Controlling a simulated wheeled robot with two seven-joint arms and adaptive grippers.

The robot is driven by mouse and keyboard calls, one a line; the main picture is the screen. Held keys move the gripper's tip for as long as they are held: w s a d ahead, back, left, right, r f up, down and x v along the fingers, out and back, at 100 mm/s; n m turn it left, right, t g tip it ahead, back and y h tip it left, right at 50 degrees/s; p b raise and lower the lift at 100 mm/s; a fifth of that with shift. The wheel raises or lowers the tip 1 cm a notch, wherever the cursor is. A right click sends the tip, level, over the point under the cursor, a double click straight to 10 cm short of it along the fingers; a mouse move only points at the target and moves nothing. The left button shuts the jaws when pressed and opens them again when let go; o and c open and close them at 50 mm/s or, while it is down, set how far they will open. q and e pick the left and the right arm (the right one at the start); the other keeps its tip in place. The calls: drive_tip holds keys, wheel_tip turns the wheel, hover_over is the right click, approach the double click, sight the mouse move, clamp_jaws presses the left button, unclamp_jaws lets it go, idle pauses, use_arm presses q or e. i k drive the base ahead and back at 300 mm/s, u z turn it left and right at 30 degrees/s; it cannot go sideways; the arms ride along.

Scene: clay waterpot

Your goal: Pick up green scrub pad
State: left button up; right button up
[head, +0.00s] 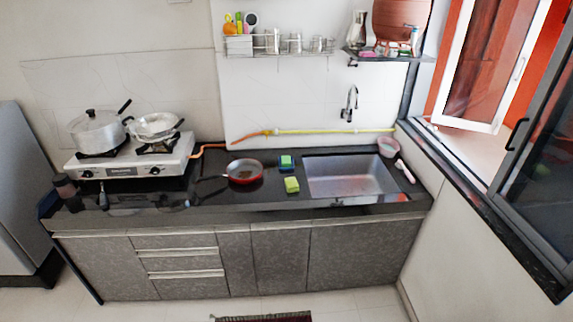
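Two small greenish blocks lie on the black counter (220,203) left of the sink. The farther one is a green pad (286,160) on top of a blue piece. The nearer one is a yellow-green pad (292,185) near the sink's left front corner. I cannot tell for certain which of them is the scrub pad. They lie apart from each other, and nothing covers either one. Neither of my grippers is in view.
A red pan (244,171) stands left of the pads. The sink (345,176) is to their right, with a pink cup (387,147) beyond it. A white stove (128,163) with pots is at the left. A wire rack (280,45) hangs above. Open floor lies before the cabinets.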

sight(291, 184)
drive_tip(key=u, duration=0.4)
drive_tip(key=i, duration=2.2)
drive_tip(key=z, duration=0.2)
